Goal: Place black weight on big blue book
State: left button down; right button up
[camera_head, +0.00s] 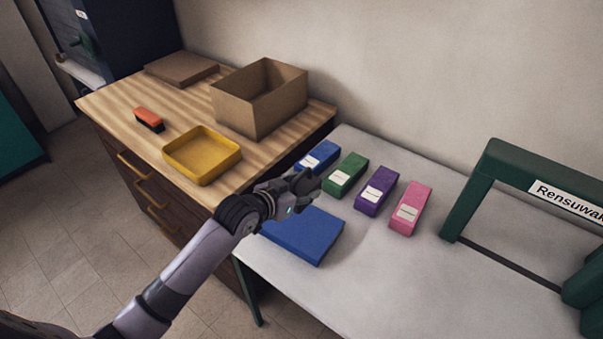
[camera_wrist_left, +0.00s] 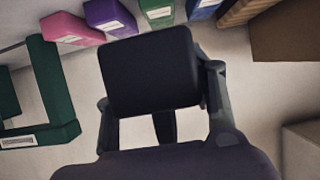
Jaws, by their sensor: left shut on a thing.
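The big blue book (camera_head: 303,236) lies flat on the grey-white table in the head view. My left gripper (camera_head: 303,187) is in front of its far left part in that view; the height between them is hard to judge. The gripper is shut on the black weight (camera_wrist_left: 150,75), a dark block with rounded corners that fills the middle of the left wrist view, between the fingers. In the head view the weight is hard to tell from the dark gripper. The book cannot be made out in the wrist view. My right gripper is not in view.
Blue (camera_head: 318,156), green (camera_head: 345,174), purple (camera_head: 376,190) and pink (camera_head: 410,208) blocks with labels stand in a row behind the book. A green frame (camera_head: 485,165) stands at right. The wooden cabinet holds a yellow tray (camera_head: 203,172), cardboard box (camera_head: 240,112) and orange-topped brush (camera_head: 149,119).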

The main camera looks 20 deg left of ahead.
pick_arm(q)
send_over(302, 224)
jog(key=f, duration=0.5)
jog(key=shift+w+f, duration=0.2)
jog(key=shift+f, duration=2.45)
jog(key=shift+f, duration=0.1)
jog(key=c, duration=0.7)
grip_release()
jog(key=shift+s+f, duration=0.2)
jog(key=shift+f, duration=0.05)
